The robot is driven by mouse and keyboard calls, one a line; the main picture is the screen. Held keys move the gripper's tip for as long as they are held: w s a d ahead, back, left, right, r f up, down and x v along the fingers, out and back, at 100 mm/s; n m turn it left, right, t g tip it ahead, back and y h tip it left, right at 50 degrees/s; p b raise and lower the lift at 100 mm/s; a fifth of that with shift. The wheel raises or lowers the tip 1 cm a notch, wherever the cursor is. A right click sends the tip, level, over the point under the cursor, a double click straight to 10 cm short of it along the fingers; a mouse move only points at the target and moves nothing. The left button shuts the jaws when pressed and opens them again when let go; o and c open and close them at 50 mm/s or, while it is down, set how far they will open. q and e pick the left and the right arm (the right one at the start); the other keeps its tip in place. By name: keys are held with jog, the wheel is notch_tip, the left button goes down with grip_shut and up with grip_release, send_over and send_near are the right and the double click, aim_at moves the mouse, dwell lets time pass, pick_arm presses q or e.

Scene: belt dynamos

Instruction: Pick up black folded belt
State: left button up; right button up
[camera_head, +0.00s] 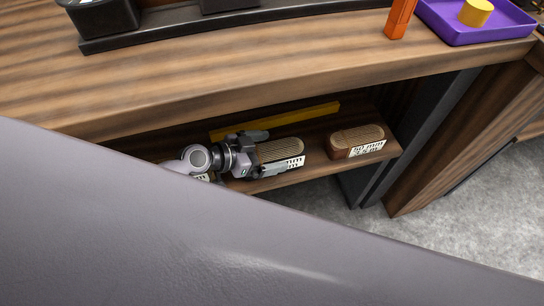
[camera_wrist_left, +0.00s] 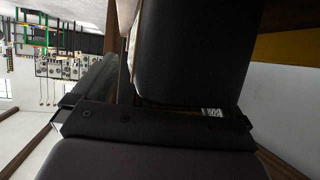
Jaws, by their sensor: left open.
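In the left wrist view a black, rounded body (camera_wrist_left: 195,50), seemingly this belt, fills the space in front of the left gripper (camera_wrist_left: 155,110). I cannot tell whether the fingers touch it. My right gripper is not in view.
A second folded belt (camera_head: 355,139), labelled "50 mm", lies to the right on the same shelf (camera_head: 315,166). A yellow strip (camera_head: 290,117) runs behind. The desktop (camera_head: 250,70) overhangs the shelf. A purple tray (camera_head: 470,32) and an orange object (camera_head: 399,18) stand above.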

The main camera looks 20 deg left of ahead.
pick_arm(q)
jog(key=c, duration=1.8)
jog(key=shift+r, duration=0.15)
jog(key=shift+c, duration=0.2)
